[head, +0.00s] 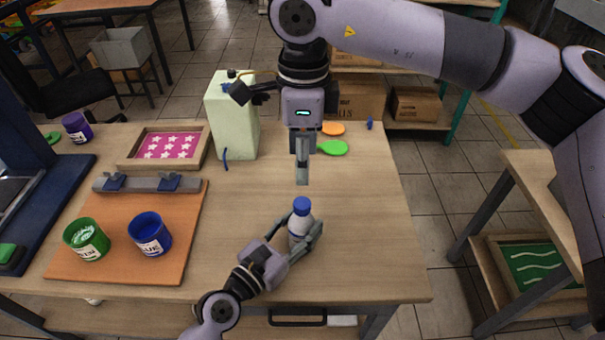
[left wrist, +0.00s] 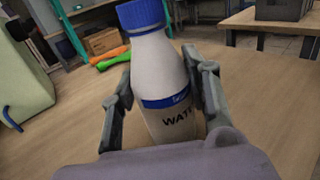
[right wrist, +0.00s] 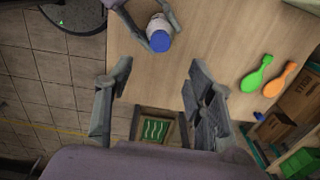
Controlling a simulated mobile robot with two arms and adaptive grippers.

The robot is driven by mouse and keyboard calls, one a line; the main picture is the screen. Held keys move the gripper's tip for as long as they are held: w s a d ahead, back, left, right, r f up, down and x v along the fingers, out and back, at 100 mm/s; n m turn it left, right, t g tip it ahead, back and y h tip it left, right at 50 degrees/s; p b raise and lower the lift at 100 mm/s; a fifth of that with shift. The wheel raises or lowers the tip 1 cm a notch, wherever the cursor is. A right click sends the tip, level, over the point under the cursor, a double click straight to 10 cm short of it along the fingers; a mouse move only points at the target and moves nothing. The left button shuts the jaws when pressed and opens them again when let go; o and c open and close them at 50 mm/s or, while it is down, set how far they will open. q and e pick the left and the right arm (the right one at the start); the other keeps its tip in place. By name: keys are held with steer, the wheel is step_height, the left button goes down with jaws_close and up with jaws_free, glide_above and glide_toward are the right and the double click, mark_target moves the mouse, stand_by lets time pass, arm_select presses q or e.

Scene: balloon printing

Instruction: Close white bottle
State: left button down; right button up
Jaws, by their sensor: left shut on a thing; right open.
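The white bottle (head: 299,232) stands upright near the front of the table with a blue cap (head: 302,205) on its top. In the left wrist view the bottle (left wrist: 162,75) shows a blue band and a "WATER" label, partly hidden. My left gripper (head: 303,230) is shut around the bottle's body, one finger on each side. My right gripper (head: 302,178) is open and empty, pointing down above the table behind the bottle. In the right wrist view the bottle's blue cap (right wrist: 161,42) is seen from above, beyond the open fingers.
An orange board (head: 120,255) with a green cup (head: 86,239) and a blue cup (head: 150,234) lies at left. A pale green canister (head: 232,120) and framed star print (head: 165,147) stand behind. The table right of the bottle is clear.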

steer(key=shift+r, duration=0.6)
arm_select(q)
steer(key=c, duration=0.8)
jaws_free()
